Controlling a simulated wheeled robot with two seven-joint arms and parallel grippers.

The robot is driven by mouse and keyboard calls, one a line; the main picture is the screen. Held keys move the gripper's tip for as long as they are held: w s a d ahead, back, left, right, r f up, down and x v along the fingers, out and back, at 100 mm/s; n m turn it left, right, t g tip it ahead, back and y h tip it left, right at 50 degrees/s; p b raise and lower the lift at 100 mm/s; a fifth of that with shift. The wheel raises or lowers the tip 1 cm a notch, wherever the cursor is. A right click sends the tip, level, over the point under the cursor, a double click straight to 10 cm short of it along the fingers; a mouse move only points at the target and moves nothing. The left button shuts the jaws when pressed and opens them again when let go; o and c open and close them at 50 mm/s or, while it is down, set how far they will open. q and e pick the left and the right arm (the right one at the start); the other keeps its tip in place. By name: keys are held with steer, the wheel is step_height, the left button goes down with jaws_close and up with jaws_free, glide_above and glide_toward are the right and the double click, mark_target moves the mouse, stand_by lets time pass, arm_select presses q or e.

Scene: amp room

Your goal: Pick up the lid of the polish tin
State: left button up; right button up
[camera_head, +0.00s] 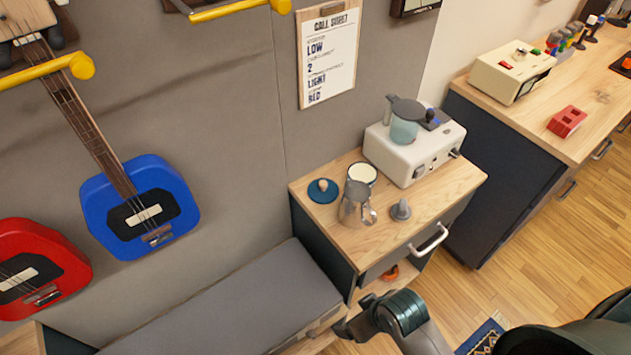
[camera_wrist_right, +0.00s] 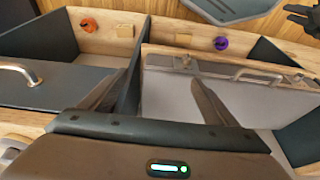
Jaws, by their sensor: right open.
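A round blue lid-like disc (camera_head: 322,191) with a pale knob lies on the left of the small cabinet's wooden top (camera_head: 440,192). Beside it stands a metal jug (camera_head: 352,212), with a cream-topped round container (camera_head: 362,173) just behind. I cannot tell for sure which of these is the polish tin or its lid. My right gripper (camera_head: 348,328) is low in front of the cabinet, by the bench end, away from these things.
A small grey knobbed piece (camera_head: 400,210) and a white machine with a glass jar (camera_head: 415,145) share the cabinet top. A drawer handle (camera_head: 429,239) juts out below. An orange item (camera_head: 391,272) sits underneath. A grey bench (camera_head: 240,310) adjoins on the left.

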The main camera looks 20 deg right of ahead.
steer(key=w+a+r+n+g+y, duration=0.1)
steer(key=w+a+r+n+y, duration=0.2)
steer(key=w+a+n, duration=0.85)
step_height(320, 180, up, 13)
steer(key=n+g+h, duration=0.2)
steer(key=n+h, duration=0.2)
steer(key=n, duration=0.3)
glide_above(324, 183)
steer(key=shift+r+m+p, duration=0.1)
steer(key=shift+m+p, duration=0.15)
steer(key=shift+p, duration=0.1)
arm_select(q)
steer(key=shift+w+r, duration=0.35)
steer(key=shift+r, duration=0.1)
steer(key=shift+r, duration=0.1)
